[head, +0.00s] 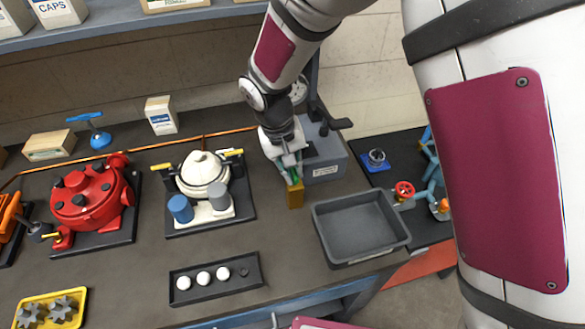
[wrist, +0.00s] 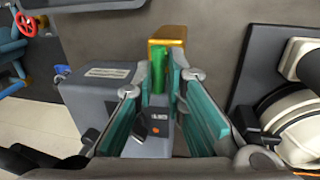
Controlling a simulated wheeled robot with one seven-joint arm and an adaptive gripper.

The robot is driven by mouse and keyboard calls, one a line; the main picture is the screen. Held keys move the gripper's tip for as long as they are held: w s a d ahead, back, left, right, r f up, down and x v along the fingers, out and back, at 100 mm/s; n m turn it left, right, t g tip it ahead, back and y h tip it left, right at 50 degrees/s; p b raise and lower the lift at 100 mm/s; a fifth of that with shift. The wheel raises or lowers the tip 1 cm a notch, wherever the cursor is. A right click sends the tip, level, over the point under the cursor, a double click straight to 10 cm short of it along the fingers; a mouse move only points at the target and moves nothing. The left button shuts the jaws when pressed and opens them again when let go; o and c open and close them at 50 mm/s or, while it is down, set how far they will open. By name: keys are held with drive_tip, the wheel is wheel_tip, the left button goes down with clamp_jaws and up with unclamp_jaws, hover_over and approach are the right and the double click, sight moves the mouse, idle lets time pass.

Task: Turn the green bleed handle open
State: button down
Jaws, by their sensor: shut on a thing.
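The green bleed handle (wrist: 158,72) stands between my fingertips in the wrist view, against a brass-coloured block (wrist: 167,43). In the head view the brass block (head: 295,197) sits on the dark bench, just below my gripper (head: 290,170). My gripper (wrist: 160,84) is shut on the green handle, with one teal-padded finger on each side. The fingers hide part of the handle in the head view, and its exact angle is hard to tell.
A grey box (head: 327,165) stands close behind my gripper. An empty grey tray (head: 360,225) is at the right. A white motor (head: 203,172) and a red motor (head: 88,195) stand at the left. A black tray (head: 250,268) with white round pieces lies in front.

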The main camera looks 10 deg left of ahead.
drive_tip(key=shift+n, duration=0.3)
drive_tip(key=c, duration=1.7)
unclamp_jaws()
drive_tip(key=shift+o, duration=0.2)
drive_tip(key=shift+r, duration=0.15)
wheel_tip(320, 180, up, 12)
drive_tip(key=s+a, duration=0.1)
drive_tip(key=a, duration=0.1)
drive_tip(key=shift+f, duration=0.25)
